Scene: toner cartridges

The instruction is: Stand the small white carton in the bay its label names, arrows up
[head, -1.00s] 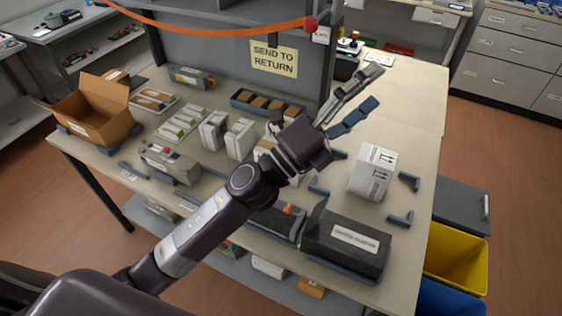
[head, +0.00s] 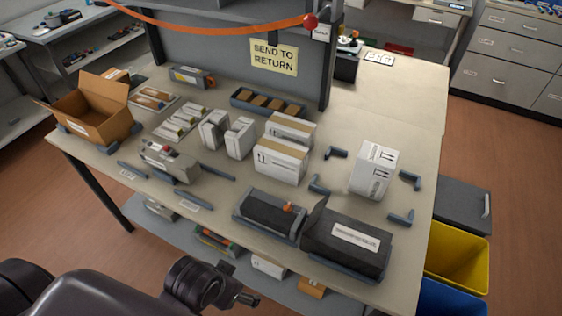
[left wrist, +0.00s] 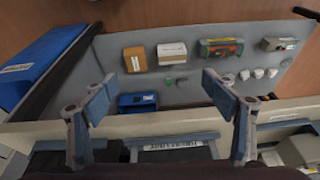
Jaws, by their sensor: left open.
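A small white carton (head: 375,168) stands upright on the right part of the table, among dark corner brackets (head: 408,180). Its printed arrows point up; its label text is too small to read. My left gripper (left wrist: 157,98) is open and empty in the left wrist view, its two fingers wide apart. In the head view the end of my left arm (head: 205,285) is low at the front, well away from the carton. My right gripper is not in view.
Other white cartons (head: 280,160) stand mid-table, left of the bracketed one. A black case (head: 345,243) lies at the front right. An open cardboard box (head: 95,112) is at the left. A yellow bin (head: 456,255) stands beyond the right edge. A lower shelf (left wrist: 190,84) holds several items.

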